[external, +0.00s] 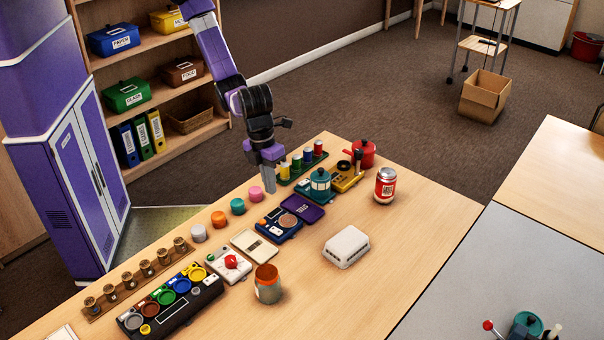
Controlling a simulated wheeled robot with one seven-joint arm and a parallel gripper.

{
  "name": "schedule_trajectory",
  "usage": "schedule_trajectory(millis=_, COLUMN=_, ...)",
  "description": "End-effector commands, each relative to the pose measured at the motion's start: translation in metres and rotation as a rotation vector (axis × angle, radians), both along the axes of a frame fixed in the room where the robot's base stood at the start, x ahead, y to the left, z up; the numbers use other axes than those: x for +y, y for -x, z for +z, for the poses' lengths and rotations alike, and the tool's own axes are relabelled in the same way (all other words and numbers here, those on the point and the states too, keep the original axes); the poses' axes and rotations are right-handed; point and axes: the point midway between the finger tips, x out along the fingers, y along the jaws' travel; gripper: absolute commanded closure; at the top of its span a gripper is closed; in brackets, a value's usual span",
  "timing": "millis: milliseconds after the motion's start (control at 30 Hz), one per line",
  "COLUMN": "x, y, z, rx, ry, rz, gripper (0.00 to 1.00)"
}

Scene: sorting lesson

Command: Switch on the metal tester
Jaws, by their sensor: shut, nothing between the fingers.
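My gripper (269,188) points down near the table's back edge, its fingers shut and empty, just right of a pink knob-like piece (255,195). A blue device (279,226) with a round brownish plate and small light buttons lies in front of it. It may be the metal tester, but no readable label confirms this. A yellow device (345,182) with a dark round part stands farther right. A white device (229,265) with a red knob stands nearer. Whether any device is on cannot be told.
A dark sorter with coloured cups (171,305) lies at front left. The table's right part is clear.

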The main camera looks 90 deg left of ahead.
Motion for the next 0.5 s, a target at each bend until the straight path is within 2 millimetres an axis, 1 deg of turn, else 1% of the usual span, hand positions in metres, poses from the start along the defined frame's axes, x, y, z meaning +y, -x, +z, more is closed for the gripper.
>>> schedule_trajectory(millis=33, x=-0.0013, y=-0.0003, z=-0.0033, rx=-0.001, ry=0.002, rz=-0.001, gripper=1.00)
schedule_trajectory(millis=233, x=-0.0017, y=-0.0007, z=0.0014, rx=0.000, ry=0.001, rz=-0.001, gripper=1.00)
schedule_trajectory(millis=500, x=-0.0016, y=-0.0009, z=0.0000, rx=0.001, ry=0.001, rz=0.000, gripper=1.00)
